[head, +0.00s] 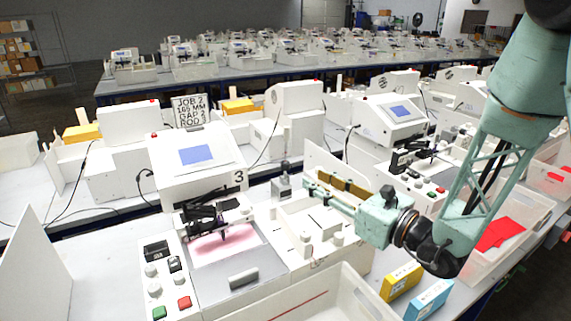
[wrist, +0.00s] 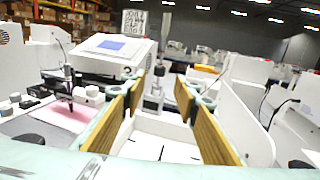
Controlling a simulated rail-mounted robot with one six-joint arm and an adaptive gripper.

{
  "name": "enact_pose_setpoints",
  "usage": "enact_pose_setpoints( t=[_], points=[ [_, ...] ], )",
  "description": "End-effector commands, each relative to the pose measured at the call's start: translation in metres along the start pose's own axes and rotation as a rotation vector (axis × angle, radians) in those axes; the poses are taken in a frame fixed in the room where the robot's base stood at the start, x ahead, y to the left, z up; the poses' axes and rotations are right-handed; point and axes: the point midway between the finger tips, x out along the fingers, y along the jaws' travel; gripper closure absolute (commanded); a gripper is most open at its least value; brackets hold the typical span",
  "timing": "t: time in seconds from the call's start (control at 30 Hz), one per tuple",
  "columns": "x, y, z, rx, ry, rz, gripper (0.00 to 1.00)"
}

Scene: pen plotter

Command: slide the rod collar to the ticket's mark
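The ticket (head: 190,111) stands behind the plotter marked 3 and reads "JOB 2, 165 MM, GAP 2", with a partly unclear "ROD" line below. An upright metal rod with a grey block (head: 282,186) at its foot stands right of that plotter. It also shows in the wrist view (wrist: 154,102), ahead between my fingers and apart from them. I cannot clearly tell the collar from the block, nor see a mark. My gripper (head: 318,184) reaches in from the right, its brown-padded fingers spread wide and empty; the fingers also show in the wrist view (wrist: 158,92).
The plotter (head: 196,165) has a pink sheet (head: 222,243) under its pen carriage. A white tray (head: 318,225) with low walls lies below my gripper. Yellow (head: 401,281) and blue (head: 428,300) boxes and a clear bin with red sheets (head: 497,233) stand at the right.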

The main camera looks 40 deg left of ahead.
Motion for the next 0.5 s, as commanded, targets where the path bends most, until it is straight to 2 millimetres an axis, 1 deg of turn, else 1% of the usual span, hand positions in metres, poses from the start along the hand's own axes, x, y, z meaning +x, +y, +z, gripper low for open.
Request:
enact_pose_setpoints(
  t=[0.27,0.5],
  points=[
    [0.001,0.000,0.000,-0.001,0.000,0.001,0.72],
    [0.010,0.000,0.000,-0.002,0.000,0.001,0.72]
  ],
)
